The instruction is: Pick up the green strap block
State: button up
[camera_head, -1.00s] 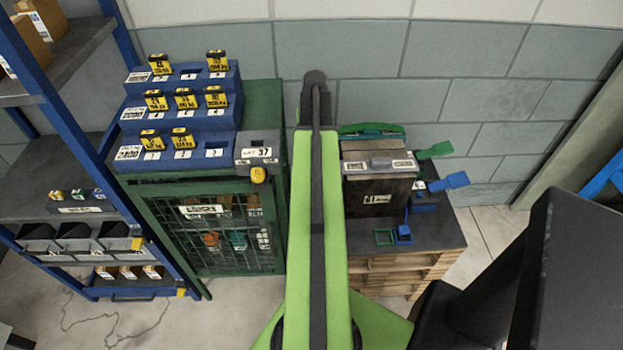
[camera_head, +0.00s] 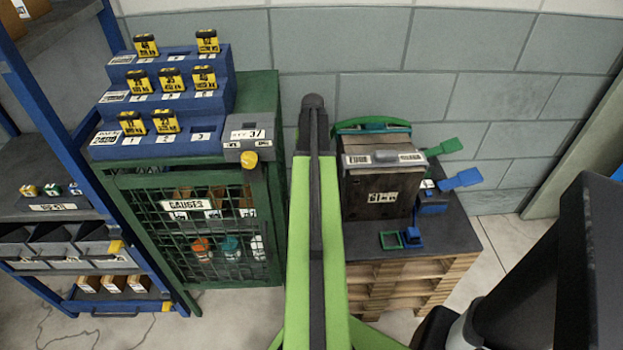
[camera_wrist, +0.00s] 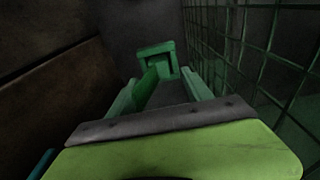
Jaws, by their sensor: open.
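In the wrist view a green block-like piece (camera_wrist: 157,62) with a dark recess in its face lies ahead of my gripper (camera_wrist: 160,84). A darker green bar (camera_wrist: 146,88) runs from it toward me, between my two fingers. I take this piece to be the green strap block, but cannot be sure. My gripper is open; its pale green fingers point toward the piece, and contact cannot be judged. In the head view my arm hides the gripper and this piece.
The green mesh cabinet (camera_head: 262,180) stands left of my arm. Right of it, a dark box (camera_head: 377,193) stands on a dark-topped pallet stack (camera_head: 455,236), with a green strap (camera_head: 372,123) behind its top. A small green frame (camera_head: 391,240) and blue piece (camera_head: 412,238) lie in front.

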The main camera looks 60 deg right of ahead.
notch_tip(320, 180, down, 5)
jog(key=b, duration=0.3)
jog(key=shift+w+d+r+b, duration=0.1)
jog(key=shift+r+b, duration=0.05)
jog(key=shift+b, duration=0.2)
jog(key=shift+r, duration=0.2)
jog(key=shift+c, duration=0.2)
grip_shut()
